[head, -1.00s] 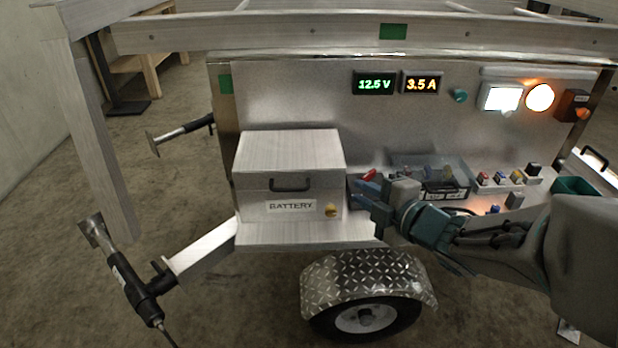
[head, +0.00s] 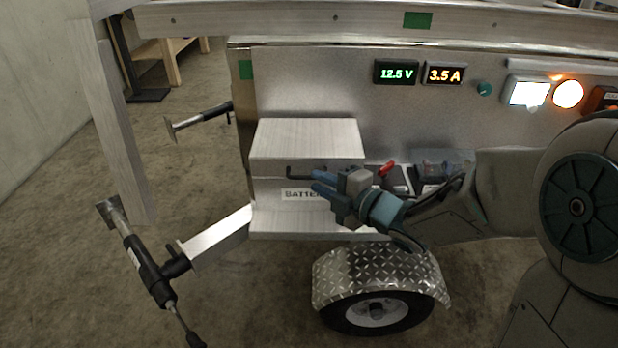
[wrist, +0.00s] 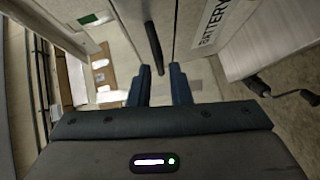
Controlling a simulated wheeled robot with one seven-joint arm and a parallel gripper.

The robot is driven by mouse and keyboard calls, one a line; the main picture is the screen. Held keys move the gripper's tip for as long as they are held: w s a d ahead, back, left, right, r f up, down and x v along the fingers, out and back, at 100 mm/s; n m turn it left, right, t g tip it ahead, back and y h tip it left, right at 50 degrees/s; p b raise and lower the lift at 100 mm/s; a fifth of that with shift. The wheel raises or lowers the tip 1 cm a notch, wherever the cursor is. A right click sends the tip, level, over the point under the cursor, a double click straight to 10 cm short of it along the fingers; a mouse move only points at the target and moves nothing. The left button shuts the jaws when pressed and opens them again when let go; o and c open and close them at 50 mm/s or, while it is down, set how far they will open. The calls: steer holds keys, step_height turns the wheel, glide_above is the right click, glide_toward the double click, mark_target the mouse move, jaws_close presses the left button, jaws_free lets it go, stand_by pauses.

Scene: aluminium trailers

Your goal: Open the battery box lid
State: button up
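The battery box (head: 270,188) is a silver metal box with a closed lid (head: 305,140) and a "BATTERY" label, mounted on the left end of the trailer. Its dark bar handle shows in the wrist view (wrist: 153,42), just beyond and roughly between my fingertips. My gripper (head: 318,182) is in front of the box, covering part of the handle and label in the head view. In the wrist view its two blue fingers (wrist: 162,70) are apart with a gap between them, and nothing is seen held. Whether the fingers touch the handle is not clear.
The trailer panel carries a green voltage display (head: 396,73), an amber current display (head: 443,74) and lit lamps (head: 567,94). A diamond-plate fender (head: 375,270) and wheel sit below the box.

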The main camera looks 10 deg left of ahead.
mark_target(309, 177)
steer(key=shift+x, duration=2)
jaws_close()
steer(key=shift+r, duration=0.15)
